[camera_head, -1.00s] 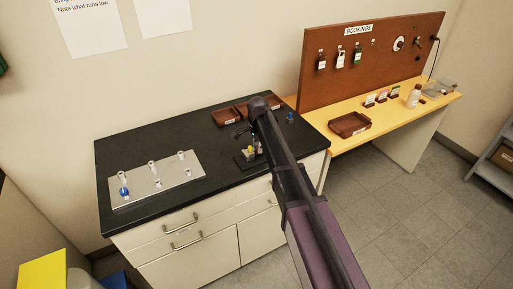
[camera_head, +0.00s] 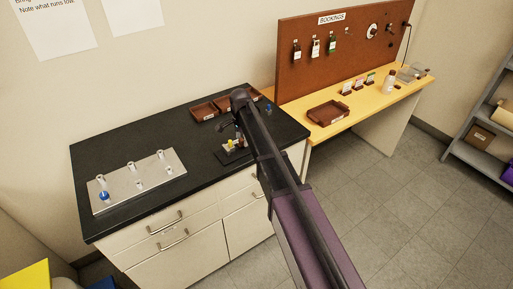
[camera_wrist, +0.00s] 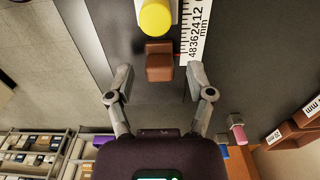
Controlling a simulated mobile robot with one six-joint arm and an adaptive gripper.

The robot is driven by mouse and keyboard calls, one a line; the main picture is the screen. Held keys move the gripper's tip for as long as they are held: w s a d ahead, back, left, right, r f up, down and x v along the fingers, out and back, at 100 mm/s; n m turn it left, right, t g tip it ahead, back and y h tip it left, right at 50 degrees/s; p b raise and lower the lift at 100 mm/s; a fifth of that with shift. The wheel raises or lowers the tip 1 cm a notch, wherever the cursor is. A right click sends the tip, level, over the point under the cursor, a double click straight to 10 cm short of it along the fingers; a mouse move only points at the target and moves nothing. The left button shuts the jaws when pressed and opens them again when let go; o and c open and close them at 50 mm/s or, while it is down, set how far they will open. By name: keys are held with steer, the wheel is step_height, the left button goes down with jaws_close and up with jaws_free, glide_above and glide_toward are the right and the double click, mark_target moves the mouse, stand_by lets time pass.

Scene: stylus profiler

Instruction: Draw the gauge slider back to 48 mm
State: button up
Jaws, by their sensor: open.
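The gauge is on the black bench top, and its yellow knob (camera_head: 230,144) shows just left of my arm. In the wrist view the yellow knob (camera_wrist: 155,17) is at the top. A brown block (camera_wrist: 159,62) sits below it, beside a white scale (camera_wrist: 195,32) marked 48, 36, 24, 12 and mm. The block is near the 48 end; I cannot tell which part is the slider. My gripper (camera_wrist: 160,84) is open, its fingertips apart on either side below the block, with nothing between them. In the head view my arm hides part of the gauge.
A metal plate with posts (camera_head: 140,181) lies on the bench at left. Brown trays (camera_head: 204,111) stand behind the gauge. A yellow table (camera_head: 352,121) with a tray (camera_head: 328,113) and a board (camera_head: 342,57) is at right. Bench between plate and gauge is clear.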

steer(key=shift+a, duration=0.15)
steer(key=shift+s+a, duration=0.55)
steer(key=shift+a, duration=0.15)
steer(key=shift+s+a+r, duration=0.15)
steer(key=shift+a+r, duration=0.05)
steer(key=shift+r, duration=0.05)
step_height(320, 180, up, 14)
steer(key=f+p, duration=0.1)
steer(key=p, duration=1.3)
steer(key=s+d+f+n+b, duration=0.5)
steer(key=s+d+f+b, duration=0.1)
steer(key=s+d, duration=0.4)
steer(key=s+d+f+n+b, duration=0.4)
steer(key=s+d+f+b, duration=0.3)
steer(key=s+d, duration=0.3)
steer(key=d, duration=0.2)
steer(key=shift+s+d+f+n+b, duration=0.15)
steer(key=shift+s+d+n+b, duration=0.2)
steer(key=shift+s+n+b, duration=0.05)
